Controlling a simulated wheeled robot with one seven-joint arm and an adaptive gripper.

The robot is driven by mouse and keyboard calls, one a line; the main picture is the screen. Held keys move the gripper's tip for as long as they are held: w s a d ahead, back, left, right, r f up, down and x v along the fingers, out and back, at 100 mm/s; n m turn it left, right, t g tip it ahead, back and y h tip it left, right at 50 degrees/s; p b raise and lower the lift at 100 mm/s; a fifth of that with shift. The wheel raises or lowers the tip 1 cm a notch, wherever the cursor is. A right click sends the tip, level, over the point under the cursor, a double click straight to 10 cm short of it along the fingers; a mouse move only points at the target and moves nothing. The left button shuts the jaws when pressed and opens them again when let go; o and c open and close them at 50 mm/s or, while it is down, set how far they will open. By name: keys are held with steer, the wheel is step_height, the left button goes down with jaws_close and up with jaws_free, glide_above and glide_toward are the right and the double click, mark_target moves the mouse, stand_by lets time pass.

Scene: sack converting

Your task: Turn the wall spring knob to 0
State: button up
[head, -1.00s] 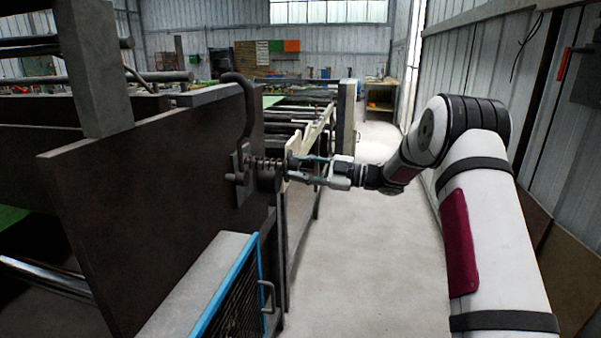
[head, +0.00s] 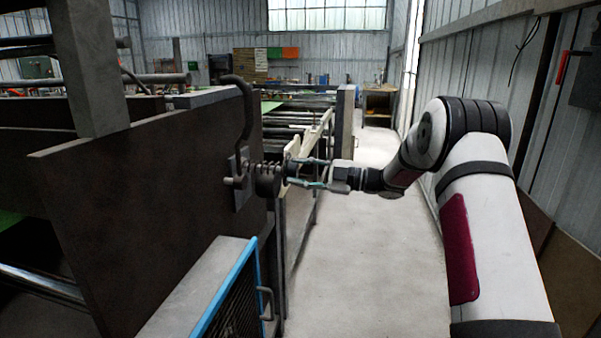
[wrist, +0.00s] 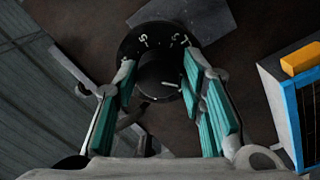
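The wall spring knob is a black round dial (wrist: 127,47) with white marks near its top and a raised centre (wrist: 158,72). A short pale line shows at the centre's lower right. Whether the pads touch the centre is unclear.
A dark upright panel (head: 150,210) carries the spring mount and a curved dark pipe (head: 246,110). Rollers and a pale rail run behind. The floor (head: 360,260) to the right is clear.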

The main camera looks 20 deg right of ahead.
steer(key=shift+o, duration=0.9)
steer(key=v, duration=1.2)
steer(key=shift+s, duration=0.1)
